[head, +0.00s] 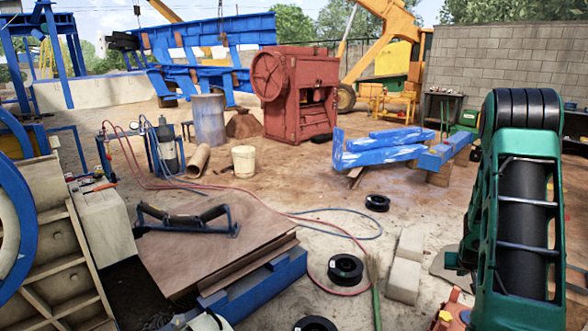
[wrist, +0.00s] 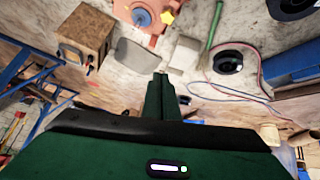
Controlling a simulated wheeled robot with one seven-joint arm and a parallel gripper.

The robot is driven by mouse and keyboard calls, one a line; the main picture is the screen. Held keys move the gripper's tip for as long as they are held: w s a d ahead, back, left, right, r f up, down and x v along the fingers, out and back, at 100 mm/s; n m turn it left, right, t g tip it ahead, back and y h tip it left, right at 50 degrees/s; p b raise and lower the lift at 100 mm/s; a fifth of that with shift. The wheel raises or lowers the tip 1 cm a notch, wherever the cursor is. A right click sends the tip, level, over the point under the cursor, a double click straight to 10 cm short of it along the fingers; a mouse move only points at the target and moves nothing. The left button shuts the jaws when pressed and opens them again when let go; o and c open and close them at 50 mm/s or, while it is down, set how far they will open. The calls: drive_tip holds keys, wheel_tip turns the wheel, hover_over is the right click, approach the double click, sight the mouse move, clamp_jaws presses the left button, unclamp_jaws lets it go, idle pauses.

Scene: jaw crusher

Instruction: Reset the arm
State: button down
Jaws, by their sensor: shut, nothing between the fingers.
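My gripper (wrist: 160,80) shows in the wrist view as two dark green fingers close together, pointing away from the green wrist body. The fingers are shut with nothing between them, above the dusty ground. In the head view my green and black arm stands upright and bent at the right edge. A dark green part at its lower left may be the gripper end, but the arm hides most of it. A grey flat plate (wrist: 135,56) lies on the ground beyond the fingertips in the wrist view.
Pale blocks (head: 405,268), a green-handled brush (head: 375,298) and black spools (head: 346,269) lie left of my arm. An orange item (wrist: 142,14) and a wooden box (wrist: 86,30) are near the gripper. A red jaw crusher (head: 300,95) stands farther back. Hoses cross the ground.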

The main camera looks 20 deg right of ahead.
drive_tip(key=s+a+r+g+y, duration=0.1)
drive_tip(key=s+a+r+y, duration=0.1)
drive_tip(key=s+a+r, duration=0.5)
drive_tip(key=s+a+r+g+y, duration=0.15)
drive_tip(key=s+a+r, duration=0.25)
drive_tip(key=a+r, duration=0.65)
drive_tip(key=s+a+r+g+y, duration=0.1)
drive_tip(key=s+a+r, duration=0.1)
drive_tip(key=s+a, duration=0.6)
drive_tip(key=s+a+r+g+y, duration=0.1)
drive_tip(key=s+a+r+y, duration=0.1)
drive_tip(key=s+a, duration=0.6)
drive_tip(key=shift+s+a+r+n+g, duration=0.2)
drive_tip(key=shift+s+a+n+g, duration=0.15)
drive_tip(key=shift+s, duration=0.35)
drive_tip(key=shift+d, duration=0.1)
